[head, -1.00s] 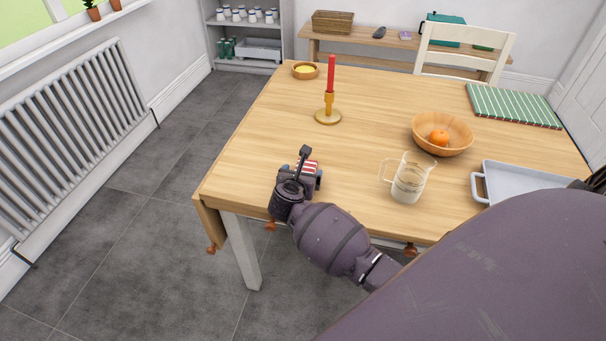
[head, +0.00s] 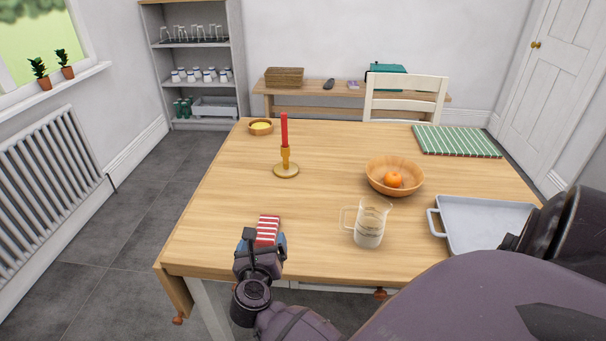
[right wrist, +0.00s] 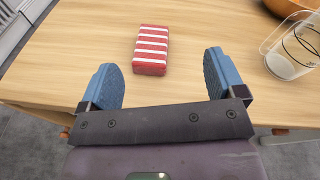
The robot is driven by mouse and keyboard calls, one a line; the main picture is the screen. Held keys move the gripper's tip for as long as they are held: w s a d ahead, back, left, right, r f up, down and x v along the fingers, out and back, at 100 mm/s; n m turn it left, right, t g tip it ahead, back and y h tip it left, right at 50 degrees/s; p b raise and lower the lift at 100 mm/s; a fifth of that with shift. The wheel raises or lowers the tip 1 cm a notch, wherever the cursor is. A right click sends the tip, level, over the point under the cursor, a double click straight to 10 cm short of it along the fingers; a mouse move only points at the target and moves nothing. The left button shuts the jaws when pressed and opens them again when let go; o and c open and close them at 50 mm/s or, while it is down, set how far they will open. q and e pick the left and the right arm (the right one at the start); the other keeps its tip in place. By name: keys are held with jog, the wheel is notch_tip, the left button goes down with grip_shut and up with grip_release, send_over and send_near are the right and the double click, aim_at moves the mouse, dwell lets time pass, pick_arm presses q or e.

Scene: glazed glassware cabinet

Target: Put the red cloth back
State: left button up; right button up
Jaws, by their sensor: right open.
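The red cloth (head: 268,229) is a small folded bundle with white stripes, lying flat on the wooden table near its front left edge. It also shows in the right wrist view (right wrist: 151,50), just beyond the fingertips and roughly midway between them. My right gripper (head: 262,243) is at the table's front edge. In the right wrist view its blue fingers (right wrist: 160,62) are wide apart with nothing between them, and the cloth is apart from them. In the head view the gripper hides the cloth's near end. My left gripper is not in view.
A glass jug (head: 369,226) stands right of the cloth, and a brass candlestick (head: 286,170) with a red candle behind it. A wooden bowl (head: 376,188) holds an orange. A grey tray (head: 480,222) and a green striped cloth (head: 456,141) lie right. A shelf unit (head: 237,70) stands behind.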

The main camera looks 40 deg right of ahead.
jog(key=s+a+n+t+y, duration=0.2)
jog(key=s+n+t+y, duration=0.15)
jog(key=n, duration=0.85)
jog(key=s+a+n+t+y, duration=0.25)
jog(key=n+t+y, duration=0.25)
jog(key=n, duration=0.7)
jog(key=s+d+f+n+g+y, duration=0.2)
jog(key=s+f+n+g, duration=0.6)
jog(key=n, duration=1.1)
jog(key=s+f+y, duration=0.1)
jog(key=s+f, duration=0.2)
jog(key=s, duration=0.3)
jog(key=shift+s+f+g, duration=0.15)
jog(key=shift+s+g, duration=0.2)
jog(key=shift+s, duration=0.05)
jog(key=shift+c, duration=0.3)
